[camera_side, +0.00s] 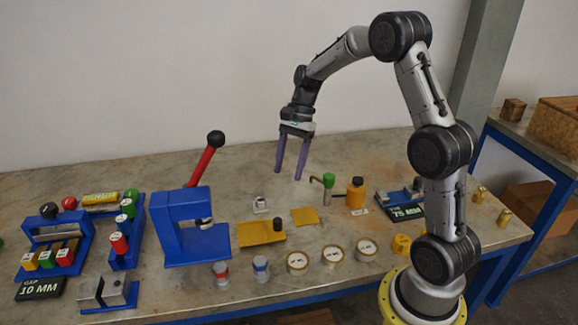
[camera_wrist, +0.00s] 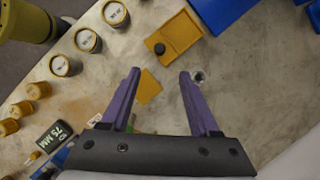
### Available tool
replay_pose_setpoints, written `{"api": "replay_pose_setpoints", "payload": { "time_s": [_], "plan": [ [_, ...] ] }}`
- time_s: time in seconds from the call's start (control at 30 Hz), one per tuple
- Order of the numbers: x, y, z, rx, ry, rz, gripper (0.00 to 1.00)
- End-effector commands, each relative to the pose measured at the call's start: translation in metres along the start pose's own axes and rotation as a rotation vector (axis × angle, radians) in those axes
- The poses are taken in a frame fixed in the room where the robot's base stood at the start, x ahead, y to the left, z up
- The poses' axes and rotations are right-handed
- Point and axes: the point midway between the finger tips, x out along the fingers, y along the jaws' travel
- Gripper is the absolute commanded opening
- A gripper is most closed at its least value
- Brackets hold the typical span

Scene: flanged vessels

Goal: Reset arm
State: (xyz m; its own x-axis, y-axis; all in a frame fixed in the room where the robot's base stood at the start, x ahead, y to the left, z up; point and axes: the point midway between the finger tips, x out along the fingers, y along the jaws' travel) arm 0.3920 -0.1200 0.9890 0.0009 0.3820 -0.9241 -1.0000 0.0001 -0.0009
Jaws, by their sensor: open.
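My gripper (camera_side: 291,170) hangs above the middle of the workbench (camera_side: 360,150), with its two purple fingers pointing down and apart. It is open and holds nothing. In the wrist view my gripper (camera_wrist: 158,72) shows spread fingers, with the bench well below them. A flat yellow square (camera_side: 305,216) lies on the bench below and shows between the fingers in the wrist view (camera_wrist: 149,87). A small metal part (camera_side: 260,204) sits left of the square.
A blue press (camera_side: 185,230) with a red lever (camera_side: 204,165) stands left. A yellow tray (camera_side: 262,233) carries a dark knob. An orange bottle (camera_side: 355,193) and green-topped part (camera_side: 328,181) stand right. Air around my gripper is clear.

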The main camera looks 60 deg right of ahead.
Motion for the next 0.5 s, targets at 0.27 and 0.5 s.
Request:
{"api": "replay_pose_setpoints", "payload": {
  "time_s": [0.27, 0.5],
  "plan": [
    [0.000, -0.001, 0.004, -0.010, 0.001, 0.000, 0.62],
    [-0.046, 0.005, 0.073, -0.165, 0.075, -0.087, 0.62]
  ]
}}
